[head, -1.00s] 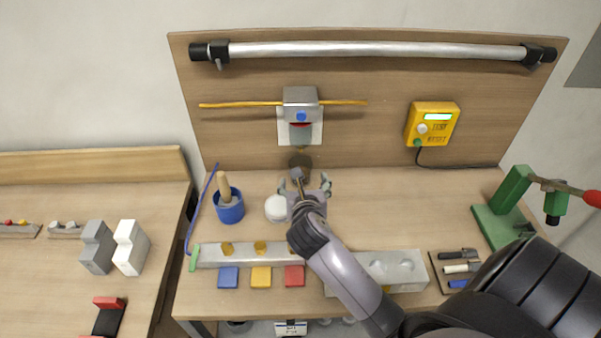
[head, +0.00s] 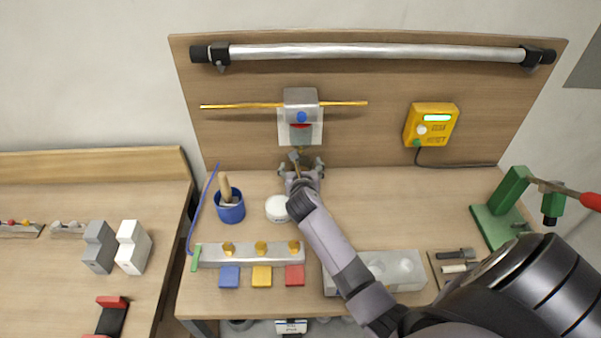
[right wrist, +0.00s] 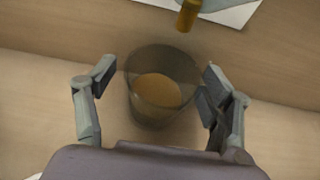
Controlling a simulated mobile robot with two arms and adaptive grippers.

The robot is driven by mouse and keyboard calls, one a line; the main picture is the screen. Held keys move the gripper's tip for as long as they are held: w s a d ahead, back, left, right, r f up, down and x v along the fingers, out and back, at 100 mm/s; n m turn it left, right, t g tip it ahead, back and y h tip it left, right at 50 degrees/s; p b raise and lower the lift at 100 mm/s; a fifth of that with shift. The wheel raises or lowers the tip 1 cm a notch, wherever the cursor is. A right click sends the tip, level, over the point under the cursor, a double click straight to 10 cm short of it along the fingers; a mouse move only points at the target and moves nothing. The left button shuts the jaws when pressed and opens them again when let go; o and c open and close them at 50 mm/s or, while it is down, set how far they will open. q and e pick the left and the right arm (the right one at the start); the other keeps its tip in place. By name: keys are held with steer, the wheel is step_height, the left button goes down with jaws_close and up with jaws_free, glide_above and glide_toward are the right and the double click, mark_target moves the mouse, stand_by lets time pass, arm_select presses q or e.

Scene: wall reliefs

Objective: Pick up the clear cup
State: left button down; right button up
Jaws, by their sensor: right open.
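The clear cup (right wrist: 163,92), a smoky see-through tumbler with an orange-brown patch showing inside, stands near the foot of the back panel. My right gripper (right wrist: 158,78) is open, with one finger on each side of the cup in the right wrist view. A gap shows at the left finger; at the right finger I cannot tell whether it touches. In the head view my right gripper (head: 301,166) is at the back of the bench and largely hides the cup. My left gripper is not in view.
A white round lid (head: 278,208) and a blue pot (head: 230,208) with a wooden handle stand left of my right arm. Above the cup, a spouted metal dispenser (head: 300,97) is fixed to the panel.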

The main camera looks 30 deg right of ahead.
steer(key=c, duration=1.3)
steer(key=shift+c, duration=0.2)
steer(key=shift+r, duration=0.15)
